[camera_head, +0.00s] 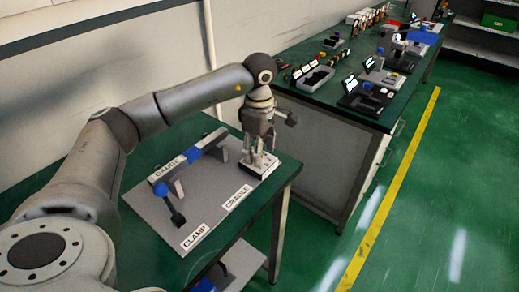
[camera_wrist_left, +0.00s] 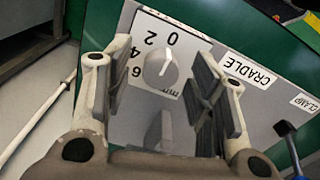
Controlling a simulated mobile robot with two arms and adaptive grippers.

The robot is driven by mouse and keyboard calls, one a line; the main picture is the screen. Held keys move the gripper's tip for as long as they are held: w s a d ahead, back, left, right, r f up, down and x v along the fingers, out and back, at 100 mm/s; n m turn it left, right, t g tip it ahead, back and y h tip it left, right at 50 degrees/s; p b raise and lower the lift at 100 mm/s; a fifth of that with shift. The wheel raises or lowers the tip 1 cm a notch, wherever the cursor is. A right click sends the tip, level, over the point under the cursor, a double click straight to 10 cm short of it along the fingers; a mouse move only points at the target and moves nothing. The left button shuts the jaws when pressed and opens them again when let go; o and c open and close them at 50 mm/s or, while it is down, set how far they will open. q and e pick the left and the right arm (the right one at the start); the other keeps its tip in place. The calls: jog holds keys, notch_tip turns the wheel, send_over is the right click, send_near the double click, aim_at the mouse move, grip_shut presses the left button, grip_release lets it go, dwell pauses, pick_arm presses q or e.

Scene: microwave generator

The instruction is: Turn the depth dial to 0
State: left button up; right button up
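The depth dial (camera_wrist_left: 160,70) is a light grey round knob on a white plate marked 0, 2, 4, 6 and mm. The knob's narrow ridge seems to point up in the wrist view, near the 0 and 2; the exact reading is hard to tell. My left gripper (camera_wrist_left: 165,95) is open, its fingers on either side of the dial in the wrist view, with no clear contact. In the head view the left gripper (camera_head: 260,155) points down over the white dial plate (camera_head: 258,168) and hides the dial. My right gripper is not in view.
The dial's grey board (camera_head: 210,195) lies on a green table (camera_head: 285,180) and carries CLAMP and CRADLE labels, a blue-and-grey bar fixture (camera_head: 188,158) and a dark lever with a blue part (camera_head: 175,212). A second bench (camera_head: 330,95) with several devices stands behind.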

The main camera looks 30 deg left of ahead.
pick_arm(q)
jog(key=shift+r, duration=0.15)
notch_tip(320, 180, up, 12)
jog(key=shift+f, duration=0.2)
dwell(0.7)
